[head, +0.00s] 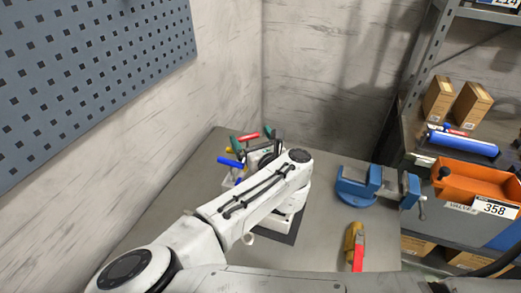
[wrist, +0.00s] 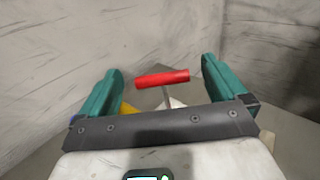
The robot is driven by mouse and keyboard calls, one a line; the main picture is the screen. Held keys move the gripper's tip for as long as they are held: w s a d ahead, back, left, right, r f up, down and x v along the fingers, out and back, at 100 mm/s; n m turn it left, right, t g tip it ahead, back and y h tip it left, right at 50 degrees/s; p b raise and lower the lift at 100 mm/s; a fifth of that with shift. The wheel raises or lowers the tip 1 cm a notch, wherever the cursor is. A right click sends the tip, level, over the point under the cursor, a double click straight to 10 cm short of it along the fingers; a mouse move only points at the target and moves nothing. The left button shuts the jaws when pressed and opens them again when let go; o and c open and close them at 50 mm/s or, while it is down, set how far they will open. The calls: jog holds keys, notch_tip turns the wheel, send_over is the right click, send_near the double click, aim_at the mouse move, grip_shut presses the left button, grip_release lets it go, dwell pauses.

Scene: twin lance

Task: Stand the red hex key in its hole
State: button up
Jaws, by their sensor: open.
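The red hex key (wrist: 162,78) shows in the wrist view between the two green fingers of my gripper (wrist: 160,85). Its red handle lies crosswise at the top and its thin metal shaft runs down toward a pale block, where its lower end is hidden. In the head view the red handle (head: 247,136) is beside my gripper (head: 256,143) at the back of the bench. The gripper is open, with a gap on both sides of the handle. A blue-handled key (head: 230,162) and a yellow piece (head: 231,150) are just left of it. The hole cannot be seen.
A blue vise (head: 357,187) stands on the right of the grey bench (head: 325,235). A yellow and red tool (head: 355,245) lies at the front right. A pegboard wall (head: 90,70) is on the left. Shelves with an orange bin (head: 470,178) stand at right.

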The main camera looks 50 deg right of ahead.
jog(key=b+v, duration=0.1)
jog(key=v, duration=0.8)
dwell(0.4)
